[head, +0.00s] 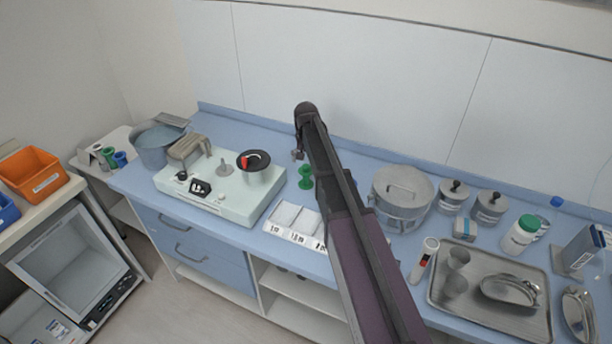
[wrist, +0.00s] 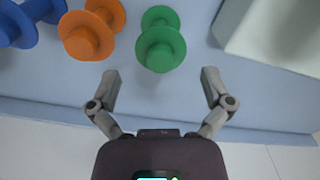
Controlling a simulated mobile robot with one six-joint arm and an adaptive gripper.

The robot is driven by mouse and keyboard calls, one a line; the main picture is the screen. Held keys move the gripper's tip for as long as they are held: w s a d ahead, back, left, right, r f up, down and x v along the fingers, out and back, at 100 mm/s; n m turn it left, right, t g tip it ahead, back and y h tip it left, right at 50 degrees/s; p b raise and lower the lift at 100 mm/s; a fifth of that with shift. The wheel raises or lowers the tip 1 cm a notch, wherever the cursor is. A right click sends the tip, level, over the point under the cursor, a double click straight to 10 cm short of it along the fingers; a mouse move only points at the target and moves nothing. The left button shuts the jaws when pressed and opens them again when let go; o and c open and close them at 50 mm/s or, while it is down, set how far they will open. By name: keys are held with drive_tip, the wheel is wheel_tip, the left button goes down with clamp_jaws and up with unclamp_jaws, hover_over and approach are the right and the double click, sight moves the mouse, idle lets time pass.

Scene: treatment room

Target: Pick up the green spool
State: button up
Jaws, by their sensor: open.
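The green spool (head: 305,178) stands on the blue counter, just left of my arm in the head view. In the wrist view the green spool (wrist: 160,45) lies ahead of my fingertips, roughly centred between them but beyond them. My gripper (wrist: 160,84) is open and empty, its two fingers spread apart. In the head view my gripper (head: 298,154) hangs small and dark near the back of the counter, behind the green spool. It does not touch the spool.
In the wrist view an orange spool (wrist: 90,30) and a blue spool (wrist: 15,25) stand left of the green one. A pale device (head: 220,185) is left on the counter, a white divided tray (head: 292,225) in front, a metal pot (head: 400,200) to the right.

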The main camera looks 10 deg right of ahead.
sight(306, 166)
drive_tip(key=shift+f, duration=0.1)
drive_tip(key=f+b, duration=0.3)
drive_tip(key=shift+w+f, duration=0.2)
drive_tip(key=shift+w, duration=0.05)
drive_tip(key=shift+f+b, duration=0.85)
drive_tip(key=shift+b, duration=0.3)
drive_tip(key=shift+c, duration=0.2)
drive_tip(key=c, duration=0.9)
